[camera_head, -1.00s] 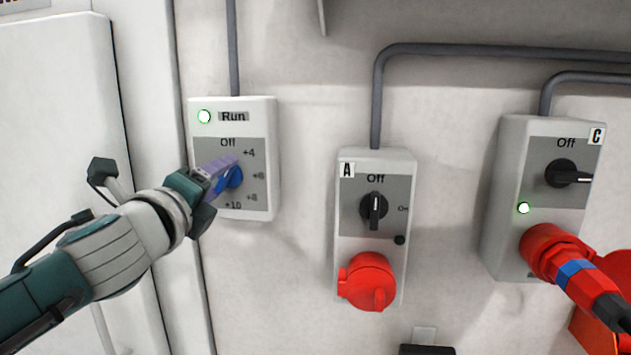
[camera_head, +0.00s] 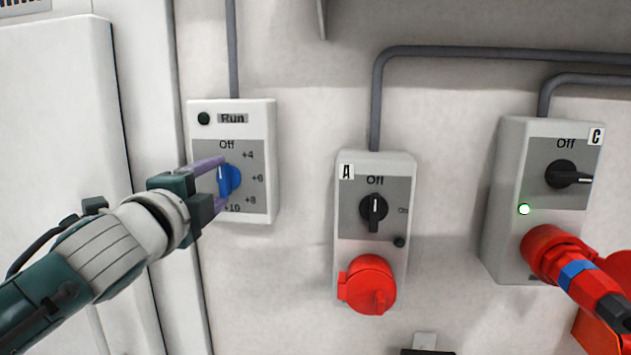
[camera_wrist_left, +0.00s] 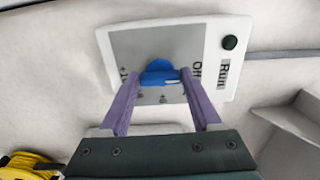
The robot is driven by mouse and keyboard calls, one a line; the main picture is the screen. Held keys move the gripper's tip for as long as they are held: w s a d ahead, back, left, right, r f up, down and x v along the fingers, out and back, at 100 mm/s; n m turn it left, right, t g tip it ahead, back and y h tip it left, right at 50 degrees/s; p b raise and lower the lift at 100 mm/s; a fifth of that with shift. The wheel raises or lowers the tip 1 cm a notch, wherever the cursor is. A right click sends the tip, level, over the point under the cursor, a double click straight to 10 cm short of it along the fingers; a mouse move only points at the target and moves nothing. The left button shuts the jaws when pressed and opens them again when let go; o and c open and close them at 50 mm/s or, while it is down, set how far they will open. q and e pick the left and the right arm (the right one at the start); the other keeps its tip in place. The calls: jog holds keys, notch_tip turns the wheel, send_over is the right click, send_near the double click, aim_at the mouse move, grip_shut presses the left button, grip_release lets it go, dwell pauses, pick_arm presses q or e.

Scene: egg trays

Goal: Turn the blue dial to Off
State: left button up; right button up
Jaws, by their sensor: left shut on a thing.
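The blue dial (camera_head: 230,180) is on the left control box (camera_head: 263,212), which carries Off, +4, +6, +8 and +10 marks. The dial stands about upright, in line with the Off mark above it. The Run lamp (camera_head: 204,118) on that box is dark. My left gripper (camera_head: 221,183) has its purple fingers at the upper and lower ends of the dial and is shut on it. In the left wrist view the dial (camera_wrist_left: 160,73) lies between the two fingertips, and the dark lamp (camera_wrist_left: 230,42) shows too. My right gripper is not in view.
Box A (camera_head: 345,245), with a black switch (camera_head: 374,209) and red socket cover (camera_head: 369,286), is to the right. Box C (camera_head: 502,190) has a lit green lamp (camera_head: 524,209) and a red plug (camera_head: 556,254). Bare wall lies between the boxes.

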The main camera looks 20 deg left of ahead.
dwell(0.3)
pick_arm(q)
jog(key=o, duration=1.4)
jog(key=shift+b+v, duration=0.5)
jog(key=shift+v, duration=4.5)
jog(key=shift+a, duration=0.1)
